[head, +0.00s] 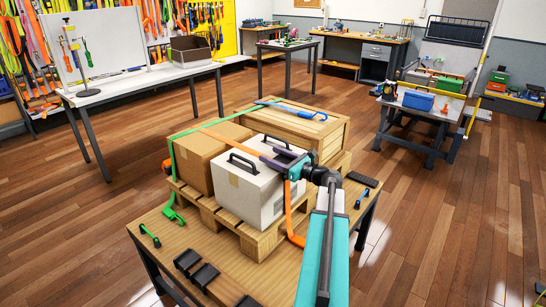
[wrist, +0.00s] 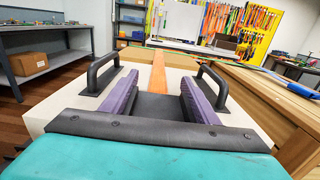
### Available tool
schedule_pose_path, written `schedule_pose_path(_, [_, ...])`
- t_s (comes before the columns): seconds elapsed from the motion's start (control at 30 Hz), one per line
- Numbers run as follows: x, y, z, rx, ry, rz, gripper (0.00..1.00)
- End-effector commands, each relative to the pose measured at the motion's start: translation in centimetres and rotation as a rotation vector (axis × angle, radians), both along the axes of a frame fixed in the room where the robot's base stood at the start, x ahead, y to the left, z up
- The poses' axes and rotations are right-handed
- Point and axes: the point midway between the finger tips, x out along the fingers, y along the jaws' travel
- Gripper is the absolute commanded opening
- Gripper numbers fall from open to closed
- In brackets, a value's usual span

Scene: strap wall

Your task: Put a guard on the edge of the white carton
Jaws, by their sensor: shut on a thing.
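The white carton (head: 247,193) with two black handles stands on a wooden pallet (head: 245,237) on the table. An orange strap (wrist: 158,72) runs over its top and hangs down its near side in the head view (head: 289,205). My gripper (head: 280,161) is over the carton's top near its right edge. In the wrist view its purple fingers (wrist: 160,88) are shut on a black guard (wrist: 165,107), which lies in line with the strap. I cannot tell whether the guard touches the carton or the strap. Several spare black guards (head: 205,276) lie at the table's near edge.
A brown carton (head: 213,165) with a green strap (head: 200,128) stands left of the white one. A wooden crate (head: 325,128) stands behind, with a blue bar (head: 290,108) on top. A black item (head: 362,179) and a small blue tool (head: 361,199) lie at the table's right.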

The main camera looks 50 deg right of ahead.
Motion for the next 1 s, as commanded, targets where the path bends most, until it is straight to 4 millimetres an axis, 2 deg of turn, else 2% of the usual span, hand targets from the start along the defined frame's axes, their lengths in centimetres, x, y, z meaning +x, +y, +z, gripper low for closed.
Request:
schedule_pose_path(0.1, [0.08,0.01,-0.66,0.000,0.000,0.000,0.32])
schedule_pose_path(0.63, [0.59,0.07,-0.64,0.000,0.000,0.000,0.32])
schedule_pose_path(0.67, [0.59,0.08,-0.64,0.000,0.000,0.000,0.60])
schedule_pose_path(0.77, [0.59,0.08,-0.64,0.000,0.000,0.000,0.76])
schedule_pose_path(1.0, [0.59,0.08,-0.66,0.000,0.000,0.001,0.76])
